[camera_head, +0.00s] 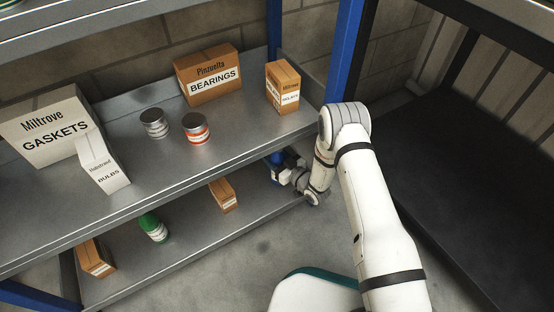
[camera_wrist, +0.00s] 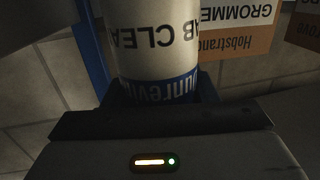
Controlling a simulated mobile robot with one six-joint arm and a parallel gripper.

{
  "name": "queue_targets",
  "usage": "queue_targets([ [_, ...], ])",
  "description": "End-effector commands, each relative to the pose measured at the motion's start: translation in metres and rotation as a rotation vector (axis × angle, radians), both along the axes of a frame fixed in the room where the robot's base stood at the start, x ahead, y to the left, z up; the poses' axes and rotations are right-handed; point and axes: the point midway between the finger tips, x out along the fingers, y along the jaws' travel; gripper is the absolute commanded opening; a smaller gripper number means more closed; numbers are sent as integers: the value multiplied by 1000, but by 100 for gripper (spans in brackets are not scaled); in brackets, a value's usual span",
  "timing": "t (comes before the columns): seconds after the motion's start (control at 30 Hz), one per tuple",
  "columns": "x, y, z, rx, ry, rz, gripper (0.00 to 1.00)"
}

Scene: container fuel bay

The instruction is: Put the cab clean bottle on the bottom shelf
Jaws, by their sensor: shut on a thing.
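The cab clean bottle (camera_wrist: 155,45) is white with a blue band and dark lettering. It fills the upper middle of the wrist view, its label upside down. My gripper (camera_head: 283,167) is shut on it. In the head view the gripper is at the right end of the bottom shelf (camera_head: 185,252), below the upper shelf's front edge. A small blue part of the bottle (camera_head: 276,158) shows there; the rest is hidden. I cannot tell whether the bottle touches the shelf.
On the bottom shelf stand an orange box (camera_head: 223,195), a green-capped bottle (camera_head: 153,227) and another orange box (camera_head: 97,257). A box labelled Grommets (camera_wrist: 238,28) is near the bottle. A blue post (camera_head: 346,55) rises at the right. The upper shelf (camera_head: 150,190) overhangs.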

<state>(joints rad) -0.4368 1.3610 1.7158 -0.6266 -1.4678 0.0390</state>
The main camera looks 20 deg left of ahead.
Motion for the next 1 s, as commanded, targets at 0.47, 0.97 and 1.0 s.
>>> queue_targets([
  [0.47,1,-1,-1,0,0,-1,67],
  [0.97,-4,-12,5,0,1,-4,75],
  [1.0,-7,-18,6,-2,2,-5,75],
])
